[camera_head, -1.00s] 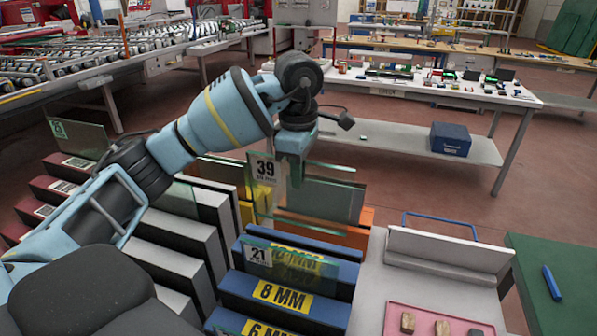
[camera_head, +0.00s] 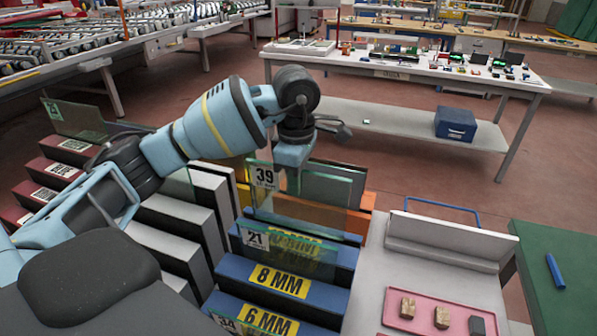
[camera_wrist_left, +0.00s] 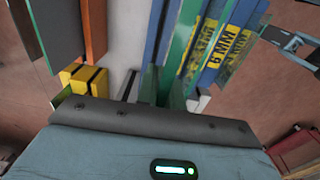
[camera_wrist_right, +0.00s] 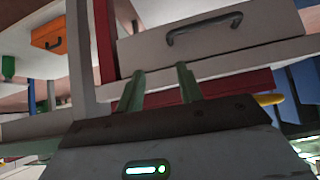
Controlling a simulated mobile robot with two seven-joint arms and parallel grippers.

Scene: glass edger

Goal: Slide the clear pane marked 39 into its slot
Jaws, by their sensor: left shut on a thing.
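The clear pane marked 39 (camera_head: 264,176) stands upright above the back of the blue slotted rack (camera_head: 235,268), with its label at the upper left corner. My left gripper (camera_head: 292,172) is above it, shut on its top edge. In the left wrist view the pane (camera_wrist_left: 181,45) runs away from the fingers (camera_wrist_left: 165,90) as a green strip. Its lower edge is close to the rearmost blue block; I cannot tell whether it is in a slot. My right gripper (camera_wrist_right: 160,88) shows only in its own wrist view, open and empty.
A pane marked 21 (camera_head: 300,258) stands in the blue rack in front. Other panes (camera_head: 335,188) stand behind, by the orange rack (camera_head: 362,222). White blocks (camera_head: 180,245) lie left; a grey bench (camera_head: 400,270) with a pink tray (camera_head: 445,312) lies right.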

